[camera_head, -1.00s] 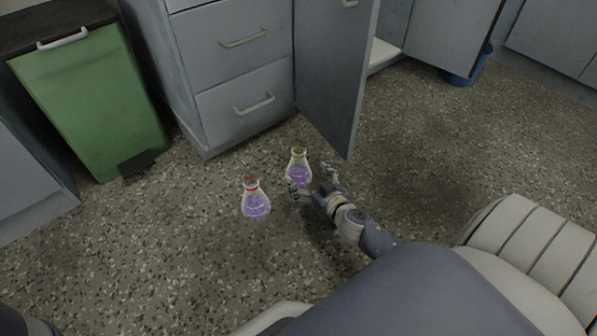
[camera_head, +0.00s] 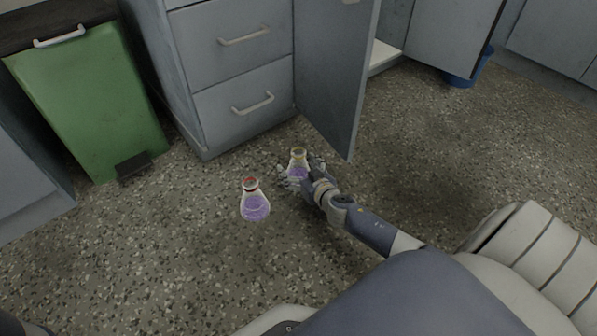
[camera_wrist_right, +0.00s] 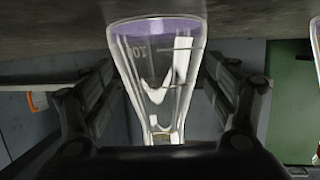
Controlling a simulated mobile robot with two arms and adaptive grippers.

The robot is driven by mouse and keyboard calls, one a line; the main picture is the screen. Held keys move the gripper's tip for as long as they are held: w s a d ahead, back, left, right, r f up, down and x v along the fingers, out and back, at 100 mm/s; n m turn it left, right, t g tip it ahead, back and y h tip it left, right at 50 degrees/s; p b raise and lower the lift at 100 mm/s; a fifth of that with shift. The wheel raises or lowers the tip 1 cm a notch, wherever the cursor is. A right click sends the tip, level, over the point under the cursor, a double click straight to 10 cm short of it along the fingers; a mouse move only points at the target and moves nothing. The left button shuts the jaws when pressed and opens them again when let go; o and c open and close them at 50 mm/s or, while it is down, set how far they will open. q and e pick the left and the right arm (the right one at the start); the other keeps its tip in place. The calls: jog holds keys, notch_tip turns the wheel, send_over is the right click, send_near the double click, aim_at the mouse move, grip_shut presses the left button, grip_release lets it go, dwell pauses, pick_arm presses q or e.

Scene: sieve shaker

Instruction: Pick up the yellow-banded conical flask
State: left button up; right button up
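The yellow-banded conical flask (camera_head: 297,169), with purple liquid, stands upright on the floor in the head view. My right gripper (camera_head: 301,172) reaches it from the lower right, with a finger on each side of the flask. In the right wrist view the clear flask (camera_wrist_right: 157,80) appears upside down between the two dark fingers (camera_wrist_right: 160,75). The fingers look spread, with narrow gaps to the glass, so the gripper appears open around it. The yellow band is mostly hidden in the wrist view. My left gripper is not in view.
A red-banded flask (camera_head: 255,205) with purple liquid stands close by on the left. An open cabinet door (camera_head: 337,80) hangs just behind the yellow-banded flask. A drawer unit (camera_head: 235,75) and a green bin (camera_head: 90,105) are farther left. The floor in front is clear.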

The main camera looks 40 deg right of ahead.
jog(key=c, duration=0.8)
jog(key=shift+r, duration=0.1)
